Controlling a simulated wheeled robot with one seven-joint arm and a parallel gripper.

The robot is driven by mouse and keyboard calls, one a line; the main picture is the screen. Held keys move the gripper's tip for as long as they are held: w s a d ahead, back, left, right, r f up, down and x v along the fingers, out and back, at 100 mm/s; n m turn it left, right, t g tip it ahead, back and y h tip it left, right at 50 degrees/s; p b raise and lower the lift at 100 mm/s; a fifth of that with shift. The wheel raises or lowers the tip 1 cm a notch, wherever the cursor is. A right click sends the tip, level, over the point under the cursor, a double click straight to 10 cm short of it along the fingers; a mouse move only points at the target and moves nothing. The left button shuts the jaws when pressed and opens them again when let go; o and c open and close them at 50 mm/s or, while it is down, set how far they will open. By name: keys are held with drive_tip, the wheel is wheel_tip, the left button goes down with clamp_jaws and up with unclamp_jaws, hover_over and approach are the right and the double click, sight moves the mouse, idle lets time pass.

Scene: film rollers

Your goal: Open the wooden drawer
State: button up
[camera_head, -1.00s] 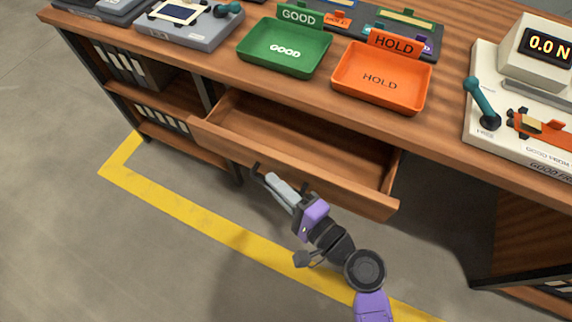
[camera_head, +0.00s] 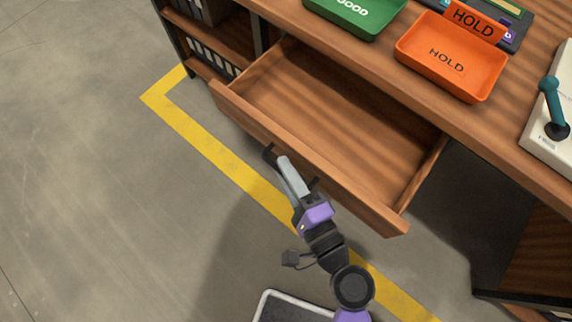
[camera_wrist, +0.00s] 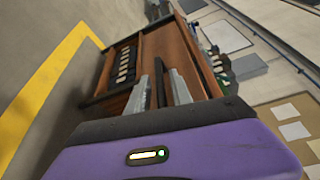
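The wooden drawer (camera_head: 330,120) is pulled well out from under the desk top in the head view, and its empty inside shows. Its dark handle (camera_head: 269,154) is on the outer face of the front panel, largely hidden behind my fingers. My gripper (camera_head: 288,166) is at that handle. In the wrist view its two light grey fingers (camera_wrist: 160,90) stand on either side of a dark bar and appear closed on it. The wooden drawer front (camera_wrist: 194,75) shows just beyond the fingers.
A green tray (camera_head: 372,22) and an orange HOLD tray (camera_head: 430,68) lie on the desk top (camera_head: 350,50). A shelf with binders (camera_head: 210,58) is left of the drawer. A yellow floor line (camera_head: 215,155) runs below; grey floor on the left is clear.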

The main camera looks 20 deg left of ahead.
idle(0.3)
drive_tip(key=v, duration=0.7)
drive_tip(key=shift+s+d, duration=0.25)
drive_tip(key=shift+d, duration=0.05)
idle(0.4)
